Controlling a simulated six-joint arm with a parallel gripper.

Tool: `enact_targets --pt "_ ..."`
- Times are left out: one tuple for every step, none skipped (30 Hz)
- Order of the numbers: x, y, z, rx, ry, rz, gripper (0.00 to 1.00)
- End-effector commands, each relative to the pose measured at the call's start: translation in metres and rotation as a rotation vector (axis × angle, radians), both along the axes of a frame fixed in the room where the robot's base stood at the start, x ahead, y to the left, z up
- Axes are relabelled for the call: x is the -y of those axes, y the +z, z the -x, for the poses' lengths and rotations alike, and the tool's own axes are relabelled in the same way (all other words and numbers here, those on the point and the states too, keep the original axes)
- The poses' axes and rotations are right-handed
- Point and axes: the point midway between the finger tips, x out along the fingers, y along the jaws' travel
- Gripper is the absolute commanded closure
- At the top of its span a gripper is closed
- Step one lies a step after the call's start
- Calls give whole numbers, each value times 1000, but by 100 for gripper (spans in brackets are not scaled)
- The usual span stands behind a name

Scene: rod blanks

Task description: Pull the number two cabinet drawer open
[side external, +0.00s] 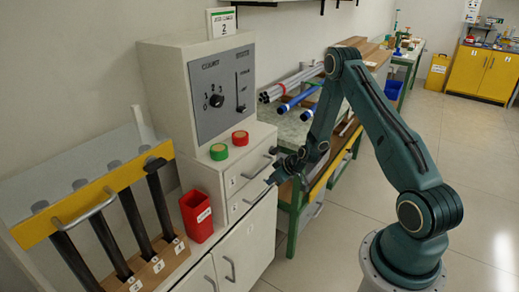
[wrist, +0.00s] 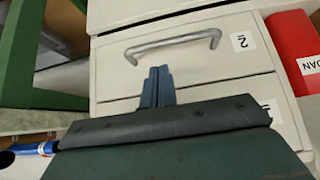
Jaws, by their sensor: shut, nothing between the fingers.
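The number two drawer (wrist: 115,65) is the lower drawer of the white cabinet and is closed. Its label "2" (wrist: 240,42) and grey bar handle (wrist: 172,42) show in the wrist view, where the picture is turned over. The drawer also shows in the side view (side external: 243,203). My gripper (wrist: 158,70) is shut and empty, its fingertips in front of the drawer face, apart from the handle in the picture. The gap in depth is hard to tell. In the side view my gripper (side external: 272,181) is by the drawer fronts and partly covers the handles.
The number one drawer (side external: 240,175) is above it, closed. A red bin (side external: 197,216) stands beside the cabinet. A green-framed bench (side external: 293,222) stands close on the other side.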

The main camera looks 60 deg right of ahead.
Motion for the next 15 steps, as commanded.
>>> enact_targets --pt "-1 -6 -4 -1 1 0 100" --pt "0 -10 -7 -1 1 0 100" --pt "-1 -13 -10 -1 2 0 100" --pt "-1 -16 -13 -1 2 0 100" --pt "-1 -19 -15 -1 1 0 100" --pt "-1 -23 -18 -1 1 -1 100" --pt "-1 -25 -20 0 1 -1 100" --pt "0 -28 -22 0 1 -1 100" --pt "0 -31 -24 -1 1 -1 100" --pt "0 -32 -26 0 1 0 100" --pt "0 -34 -28 0 1 0 100" --pt "0 -36 -29 -1 1 0 100" --pt "0 -38 -30 -1 1 -1 100" --pt "0 -39 -31 -1 1 -1 100" --pt "0 -40 -32 -1 1 -1 100"
